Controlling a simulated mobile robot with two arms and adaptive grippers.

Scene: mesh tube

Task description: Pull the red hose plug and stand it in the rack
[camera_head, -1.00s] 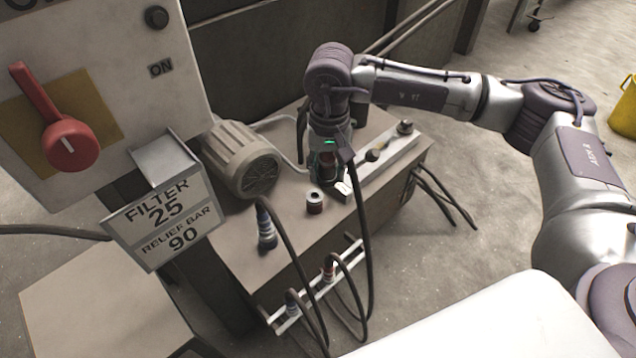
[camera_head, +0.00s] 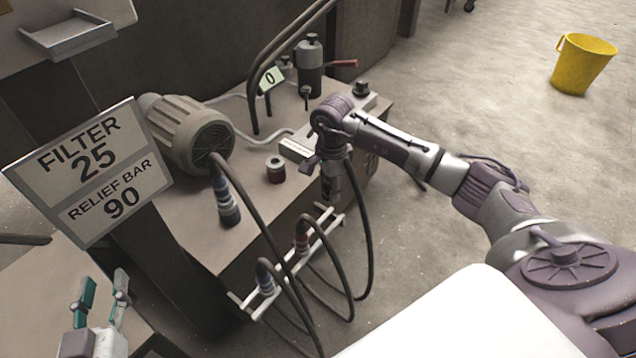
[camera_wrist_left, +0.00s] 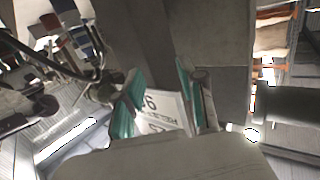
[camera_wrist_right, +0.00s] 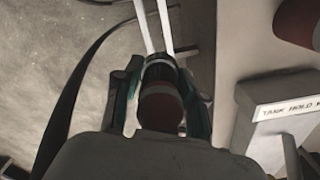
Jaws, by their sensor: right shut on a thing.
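My right gripper (camera_head: 331,190) is shut on the red hose plug, which shows dark reddish between its fingers in the right wrist view (camera_wrist_right: 160,105). In the head view the gripper mostly hides the plug, and its dark hose (camera_head: 366,240) loops down beside it. The white-railed rack (camera_head: 335,217) is on the bench's front side. The gripper is over its far end; in the right wrist view two pale rails (camera_wrist_right: 152,25) run beyond the plug. I cannot tell whether the plug touches the rack. My left gripper (camera_head: 103,290) is open and empty at lower left.
A larger blue-banded plug (camera_head: 228,205) stands on the bench near a red-banded fitting (camera_head: 275,170). A motor (camera_head: 190,133) and sign (camera_head: 90,170) are at left.

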